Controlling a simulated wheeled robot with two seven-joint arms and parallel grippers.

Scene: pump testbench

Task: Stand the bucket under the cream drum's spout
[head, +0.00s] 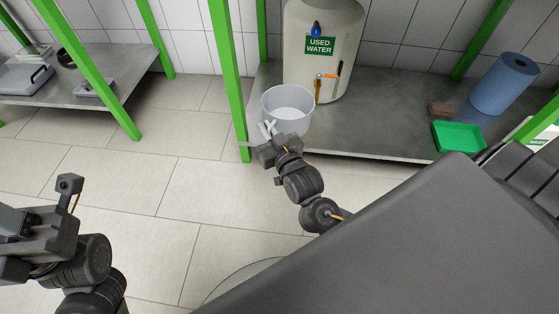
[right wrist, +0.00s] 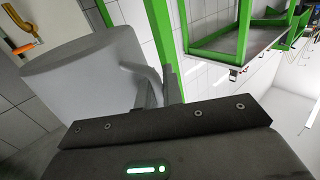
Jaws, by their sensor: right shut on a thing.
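The pale grey bucket (head: 285,120) is upright at the front left of the lower shelf, in front and to the left of the cream drum (head: 300,68). I cannot tell if its base touches the shelf. The drum's spout, with an orange handle (head: 327,76), is right of the bucket's rim. My right gripper (head: 268,130) is shut on the bucket's side handle. In the right wrist view the bucket (right wrist: 85,80) is tilted in the picture, its handle (right wrist: 147,75) between the fingers. My left gripper (head: 35,235) is at the lower left, its fingers unclear.
A green tray (head: 458,137), a brown block (head: 441,109) and a blue paper roll (head: 504,84) are on the shelf's right side. Green posts (head: 228,80) frame the bench. Another low shelf (head: 120,62) with devices stands at the left. The floor between is clear.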

